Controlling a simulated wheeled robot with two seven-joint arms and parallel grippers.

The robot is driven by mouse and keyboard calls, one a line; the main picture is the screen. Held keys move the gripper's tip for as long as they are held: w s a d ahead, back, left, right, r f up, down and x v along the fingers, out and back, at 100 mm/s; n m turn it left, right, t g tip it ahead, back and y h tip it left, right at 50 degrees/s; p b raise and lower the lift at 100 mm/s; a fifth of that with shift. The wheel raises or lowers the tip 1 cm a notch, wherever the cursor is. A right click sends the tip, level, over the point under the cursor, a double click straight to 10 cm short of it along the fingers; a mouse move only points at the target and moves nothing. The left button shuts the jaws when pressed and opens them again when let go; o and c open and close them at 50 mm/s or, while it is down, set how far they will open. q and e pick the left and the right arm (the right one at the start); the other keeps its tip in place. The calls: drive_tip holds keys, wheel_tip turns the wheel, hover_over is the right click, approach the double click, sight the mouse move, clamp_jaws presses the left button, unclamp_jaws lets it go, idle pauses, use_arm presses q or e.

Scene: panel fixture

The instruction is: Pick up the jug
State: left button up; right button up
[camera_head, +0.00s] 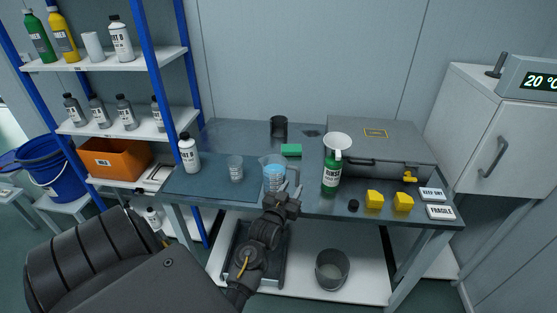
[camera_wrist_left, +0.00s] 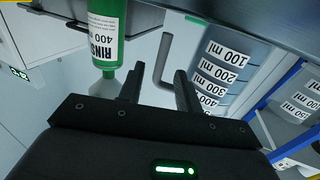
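The jug (camera_head: 272,179) is a clear measuring jug with blue contents, upright near the table's front edge in the head view. In the left wrist view, which is upside down, the jug (camera_wrist_left: 222,72) shows several ml labels, and its grey handle (camera_wrist_left: 166,60) sticks out to the left. My left gripper (camera_head: 289,188) is at the jug's right front side. In the wrist view the left gripper (camera_wrist_left: 158,88) is open, with the handle showing between its two fingers. I cannot tell whether a finger touches it. My right gripper is not in view.
A green rinse bottle (camera_head: 331,176) stands close right of the jug, with a white funnel (camera_head: 337,140) by its top. A beaker (camera_head: 236,169) stands to the left. A green block (camera_head: 291,150) and grey case (camera_head: 376,145) lie behind. Yellow pieces (camera_head: 374,200) lie right.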

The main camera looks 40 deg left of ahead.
sight(297, 179)
use_arm(q)
drive_tip(key=shift+w+a, duration=0.15)
drive_tip(key=shift+w, duration=0.25)
drive_tip(key=shift+w+a+r, duration=0.2)
drive_tip(key=shift+w, duration=0.15)
drive_tip(key=p+x, duration=0.1)
drive_tip(key=x, duration=0.3)
drive_tip(key=shift+w+a+f, duration=0.1)
drive_tip(key=shift+w+f, duration=0.05)
drive_tip(key=shift+f, duration=0.05)
clamp_jaws()
drive_tip(key=shift+r, duration=0.1)
